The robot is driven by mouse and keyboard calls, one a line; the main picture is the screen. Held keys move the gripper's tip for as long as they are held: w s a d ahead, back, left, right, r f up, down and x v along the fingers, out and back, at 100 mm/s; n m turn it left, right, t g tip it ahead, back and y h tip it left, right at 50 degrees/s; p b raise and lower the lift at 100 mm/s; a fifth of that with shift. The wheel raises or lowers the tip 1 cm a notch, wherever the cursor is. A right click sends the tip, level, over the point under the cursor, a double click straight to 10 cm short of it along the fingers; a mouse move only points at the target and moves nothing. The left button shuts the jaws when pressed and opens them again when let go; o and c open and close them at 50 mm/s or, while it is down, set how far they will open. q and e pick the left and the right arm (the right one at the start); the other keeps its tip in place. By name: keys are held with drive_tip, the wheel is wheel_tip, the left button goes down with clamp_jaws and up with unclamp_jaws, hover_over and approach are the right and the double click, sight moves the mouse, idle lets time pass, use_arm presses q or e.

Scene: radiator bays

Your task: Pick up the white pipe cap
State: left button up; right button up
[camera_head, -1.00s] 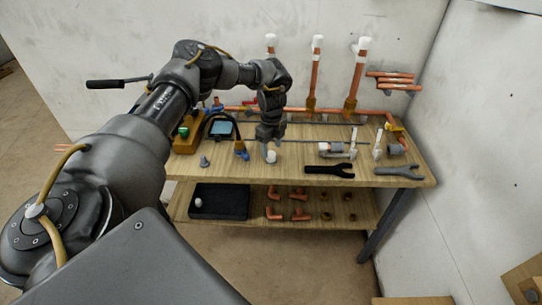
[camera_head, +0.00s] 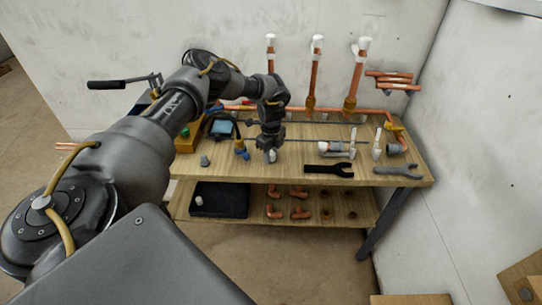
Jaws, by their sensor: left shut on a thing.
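The white pipe cap (camera_head: 272,156) stands on the upper wooden shelf of the bench, near its front edge. My left gripper (camera_head: 271,151) points down over it, with its fingers around the cap and shut on it. The fingers hide much of the cap. My right gripper is not in view.
On the bench (camera_head: 226,174), a black wrench (camera_head: 329,169) and a grey wrench (camera_head: 398,170) lie to the right. A grey fitting (camera_head: 205,161) and a blue-screened device (camera_head: 221,127) are to the left. Copper pipes (camera_head: 356,80) rise behind. A black tray (camera_head: 220,202) and copper fittings (camera_head: 299,213) are below.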

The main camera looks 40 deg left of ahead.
use_arm(q)
drive_tip(key=shift+r+b, duration=0.35)
drive_tip(key=shift+r, duration=0.2)
drive_tip(key=s+d+r+b, duration=0.2)
drive_tip(key=s+d+r, duration=0.4)
drive_tip(key=s+r, duration=0.6)
drive_tip(key=shift+s, duration=0.3)
drive_tip(key=shift+r+p, duration=2.5)
drive_tip(key=shift+p, duration=0.35)
drive_tip(key=shift+d, duration=0.1)
